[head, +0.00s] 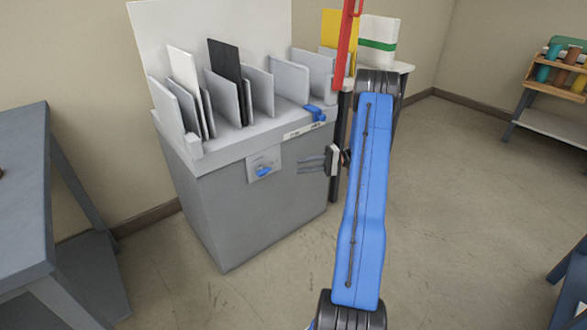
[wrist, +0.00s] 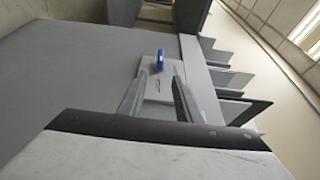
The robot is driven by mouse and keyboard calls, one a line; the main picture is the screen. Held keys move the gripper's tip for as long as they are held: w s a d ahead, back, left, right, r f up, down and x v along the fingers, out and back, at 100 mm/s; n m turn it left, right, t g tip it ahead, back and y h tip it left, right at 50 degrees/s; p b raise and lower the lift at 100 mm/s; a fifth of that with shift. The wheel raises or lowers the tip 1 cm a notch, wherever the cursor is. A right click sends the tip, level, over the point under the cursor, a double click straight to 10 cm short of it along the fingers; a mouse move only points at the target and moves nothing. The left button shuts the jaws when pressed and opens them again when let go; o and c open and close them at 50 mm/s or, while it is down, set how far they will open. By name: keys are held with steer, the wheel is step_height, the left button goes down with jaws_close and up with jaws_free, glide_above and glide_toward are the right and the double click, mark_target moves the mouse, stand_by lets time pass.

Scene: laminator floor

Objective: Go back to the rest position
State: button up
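My gripper (head: 303,163) is in front of the right part of the grey cabinet (head: 235,215), with its fingers pointing left. It looks empty. In the wrist view my gripper (wrist: 162,74) shows two grey fingers standing apart, with nothing held between them. Beyond the fingers is a pale plate with a blue knob (wrist: 160,59) on the cabinet's front. The plate (head: 264,160) also shows in the head view, to the left of my gripper. Whether the fingertips touch the cabinet cannot be told. My blue arm hides part of the space behind it.
A rack of upright grey dividers holds a white panel (head: 185,70) and a black panel (head: 226,75) on the cabinet. A blue part (head: 315,113) sits at its right edge. A grey table (head: 25,190) stands left, a shelf (head: 550,115) far right. Floor (head: 460,200) is open right of my arm.

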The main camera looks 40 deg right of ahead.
steer(key=shift+s+d, duration=0.25)
steer(key=shift+d, duration=0.3)
steer(key=s+a+r+n+g+h, duration=0.1)
steer(key=s+a+r+g+h, duration=0.15)
steer(key=a+r, duration=0.5)
steer(key=s+a+r+n+g+h, duration=0.15)
steer(key=s+a+r, duration=0.25)
steer(key=a, duration=0.6)
steer(key=s+a+r+g+h, duration=0.3)
steer(key=a+r, duration=0.2)
steer(key=a, duration=0.3)
steer(key=s+a+r+t+h, duration=0.1)
steer(key=s+a+h, duration=0.2)
steer(key=s, duration=0.5)
steer(key=s+a+r+n+t+h, duration=0.1)
steer(key=s+a+r+t+h, duration=0.1)
steer(key=s, duration=0.6)
steer(key=s+a+r+t+h, duration=0.2)
steer(key=s+a+h, duration=0.3)
steer(key=s, duration=0.3)
steer(key=shift+s+r+n, duration=0.25)
steer(key=shift+s+n, duration=0.1)
steer(key=shift+s, duration=0.05)
